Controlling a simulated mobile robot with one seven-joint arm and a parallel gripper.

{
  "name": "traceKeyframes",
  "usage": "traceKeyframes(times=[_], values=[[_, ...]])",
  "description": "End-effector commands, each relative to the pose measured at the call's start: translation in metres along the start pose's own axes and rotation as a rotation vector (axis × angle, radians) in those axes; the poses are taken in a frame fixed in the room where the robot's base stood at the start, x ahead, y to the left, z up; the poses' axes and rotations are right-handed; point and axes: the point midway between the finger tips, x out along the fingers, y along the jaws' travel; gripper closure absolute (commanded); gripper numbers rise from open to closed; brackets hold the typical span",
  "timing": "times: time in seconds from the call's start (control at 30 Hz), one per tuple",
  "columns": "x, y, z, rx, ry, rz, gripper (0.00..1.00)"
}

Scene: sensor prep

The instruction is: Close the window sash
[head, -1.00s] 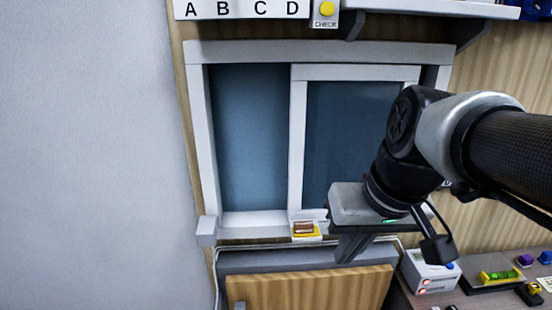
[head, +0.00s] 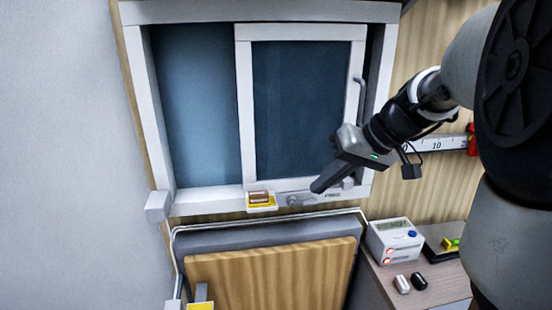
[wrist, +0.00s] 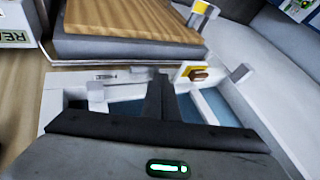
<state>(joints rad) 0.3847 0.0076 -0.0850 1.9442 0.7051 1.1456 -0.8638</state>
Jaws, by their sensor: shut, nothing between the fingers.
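The white-framed window sash (head: 243,110) stands in the right part of the white window frame (head: 140,100). A narrow dark gap shows between the sash's right edge and the frame. A grey upright handle (head: 358,95) is on the sash's right stile. Left of the sash is a blue area (head: 195,110); I cannot tell whether it is glass or opening. My gripper (head: 318,188) is shut and empty, its fingers pointing down-left in front of the sash's lower right corner. The wrist view shows the fingers (wrist: 158,80) over the window; contact is unclear.
A yellow-edged block with a brown piece (head: 262,200) sits on the sill, beside a grey latch-like part (head: 300,198). Below is a wooden panel (head: 270,275). A white device (head: 395,240) stands on the bench at right. The wall at left is bare.

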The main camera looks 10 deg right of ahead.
Motion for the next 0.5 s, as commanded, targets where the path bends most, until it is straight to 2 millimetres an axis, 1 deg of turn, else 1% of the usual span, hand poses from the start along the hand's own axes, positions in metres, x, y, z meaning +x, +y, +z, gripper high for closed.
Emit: traceKeyframes(times=[0.03,0.1,0.23,0.27,0.3,0.4,0.5], values=[[0.013,0.0,0.001,0.0,-0.004,-0.002,1.0],[0.029,0.0,0.002,0.001,-0.006,-0.002,1.0],[0.056,0.0,0.002,0.0,-0.005,-0.002,1.0],[0.059,-0.003,0.001,-0.001,-0.005,-0.001,1.0],[0.059,-0.011,0.0,-0.004,-0.002,0.0,1.0],[0.066,-0.024,0.0,-0.003,-0.002,0.0,1.0],[0.07,-0.031,0.001,-0.002,-0.002,0.0,1.0]])
